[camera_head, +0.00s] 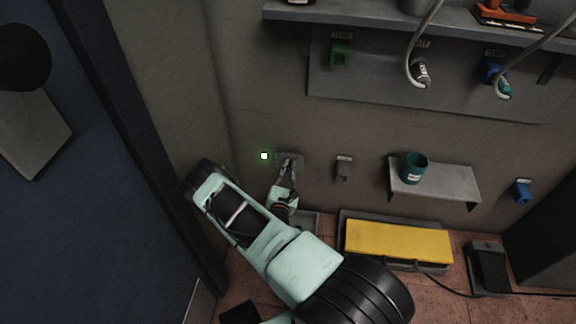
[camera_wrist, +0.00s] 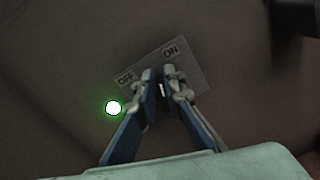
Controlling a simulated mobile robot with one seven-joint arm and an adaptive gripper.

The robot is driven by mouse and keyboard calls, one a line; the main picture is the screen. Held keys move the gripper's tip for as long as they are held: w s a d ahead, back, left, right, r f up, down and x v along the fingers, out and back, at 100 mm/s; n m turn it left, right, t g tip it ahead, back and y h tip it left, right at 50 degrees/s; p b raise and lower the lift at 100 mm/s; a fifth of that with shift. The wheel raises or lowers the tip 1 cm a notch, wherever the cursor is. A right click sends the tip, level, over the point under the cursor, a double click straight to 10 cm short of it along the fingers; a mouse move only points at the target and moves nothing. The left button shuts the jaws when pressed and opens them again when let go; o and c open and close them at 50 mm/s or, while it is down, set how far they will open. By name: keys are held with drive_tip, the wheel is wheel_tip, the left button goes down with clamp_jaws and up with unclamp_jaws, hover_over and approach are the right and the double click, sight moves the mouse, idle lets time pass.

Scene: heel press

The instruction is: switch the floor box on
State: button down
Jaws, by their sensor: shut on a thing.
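A grey switch plate (camera_head: 297,156) is on the wall; in the wrist view the plate (camera_wrist: 190,70) reads OFF at its left and ON at its upper right. My gripper (camera_head: 289,163) is at the plate, and its fingertips (camera_wrist: 162,82) are closed around a small pale lever (camera_wrist: 161,90), mostly hidden between them. I cannot tell which word the lever points to. A lamp beside the plate (camera_head: 264,156) glows with a green halo, and this lamp (camera_wrist: 113,108) also shows in the wrist view. A yellow-topped box (camera_head: 398,242) in a grey frame lies on the floor.
A dark pedal (camera_head: 488,268) with a cable stands on the floor at the right. A small wall shelf (camera_head: 436,182) holds a teal cup (camera_head: 413,167). A grey hook (camera_head: 343,168) is right of the plate. A higher shelf (camera_head: 370,17) has hanging cables. A blue door (camera_head: 75,190) is at left.

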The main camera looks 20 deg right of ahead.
drive_tip(key=shift+s+d+f+m+p, duration=0.15)
drive_tip(key=shift+m+p, duration=0.25)
drive_tip(key=shift+m, duration=0.5)
drive_tip(key=shift+d+r+m+p, duration=0.15)
drive_tip(key=shift+m+p, duration=0.2)
drive_tip(key=shift+m, duration=0.55)
drive_tip(key=shift+f, duration=0.15)
drive_tip(key=c, duration=2)
unclamp_jaws()
